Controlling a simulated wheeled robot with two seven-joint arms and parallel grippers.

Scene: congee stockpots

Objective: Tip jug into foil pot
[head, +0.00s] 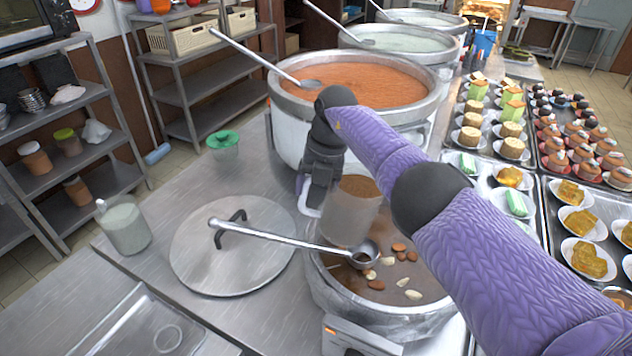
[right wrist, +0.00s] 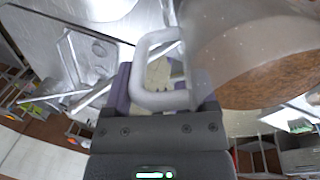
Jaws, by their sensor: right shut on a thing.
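The clear jug (head: 350,217), with brown contents near its top, hangs over the back left of the foil pot (head: 385,316). It looks close to upright, with at most a slight lean. My right gripper (head: 308,190) is shut on its pale handle at the jug's left side. The right wrist view shows the handle (right wrist: 145,72) between the gripper's fingers (right wrist: 165,92) and the jug's wall (right wrist: 225,45) with brown inside. The foil pot holds brown liquid with almonds and pale pieces floating in it. My left gripper is not in view.
A ladle (head: 290,241) lies across from the round lid (head: 232,250) to the foil pot, its bowl beside the jug. A large pot of orange congee (head: 355,85) stands behind. Trays of dishes (head: 535,180) fill the right.

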